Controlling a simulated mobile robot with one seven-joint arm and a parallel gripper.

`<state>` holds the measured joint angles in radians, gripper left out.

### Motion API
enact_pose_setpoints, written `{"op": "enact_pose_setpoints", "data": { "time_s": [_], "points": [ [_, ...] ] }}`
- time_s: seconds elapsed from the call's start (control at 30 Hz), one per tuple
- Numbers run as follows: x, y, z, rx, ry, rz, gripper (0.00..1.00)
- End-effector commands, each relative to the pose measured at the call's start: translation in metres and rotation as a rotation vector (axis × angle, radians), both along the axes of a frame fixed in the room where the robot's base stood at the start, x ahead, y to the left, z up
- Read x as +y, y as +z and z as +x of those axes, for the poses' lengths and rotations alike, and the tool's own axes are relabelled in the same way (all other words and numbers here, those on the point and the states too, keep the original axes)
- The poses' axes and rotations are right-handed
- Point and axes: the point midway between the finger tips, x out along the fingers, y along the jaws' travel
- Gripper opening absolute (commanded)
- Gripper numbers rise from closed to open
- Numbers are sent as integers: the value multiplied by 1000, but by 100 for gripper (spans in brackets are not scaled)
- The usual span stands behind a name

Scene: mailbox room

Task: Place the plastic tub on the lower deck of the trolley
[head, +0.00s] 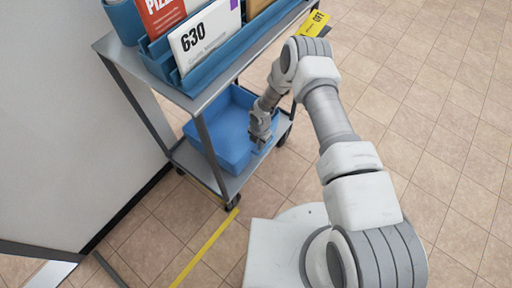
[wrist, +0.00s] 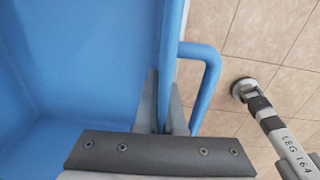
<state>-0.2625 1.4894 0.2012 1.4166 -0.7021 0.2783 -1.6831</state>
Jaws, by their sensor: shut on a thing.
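The blue plastic tub (head: 226,128) is at the lower deck (head: 196,160) of the grey trolley, between its legs. I cannot tell whether its base rests fully on the deck. My gripper (head: 262,137) is at the tub's right side. In the wrist view, my gripper (wrist: 164,115) is shut on the tub's wall, one finger inside and one outside. The tub's blue interior (wrist: 70,70) looks empty where it shows. A blue side handle (wrist: 207,75) stands out from the wall beside the fingers. Part of the tub is hidden under the top deck and behind my gripper.
The trolley's top deck (head: 196,98) carries blue trays with a red box (head: 160,14) and a white "630" card (head: 203,35). A trolley leg (head: 210,150) stands near the tub. Tiled floor lies open to the right. A grey wall panel (head: 60,130) is at left.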

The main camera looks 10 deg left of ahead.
Motion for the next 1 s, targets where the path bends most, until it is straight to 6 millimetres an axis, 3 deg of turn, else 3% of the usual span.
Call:
{"op": "enact_pose_setpoints", "data": {
  "time_s": [0.13, 0.57, 0.6, 0.73, 1.0],
  "points": [
    [-7, -16, 2, -1, 2, 2, 0],
    [-8, -20, 3, -2, 3, 2, 0],
    [-8, -20, 2, -1, 4, 1, 13],
    [-8, -20, 2, 0, 4, 0, 36],
    [-8, -20, 2, 0, 4, 0, 36]
  ]
}}
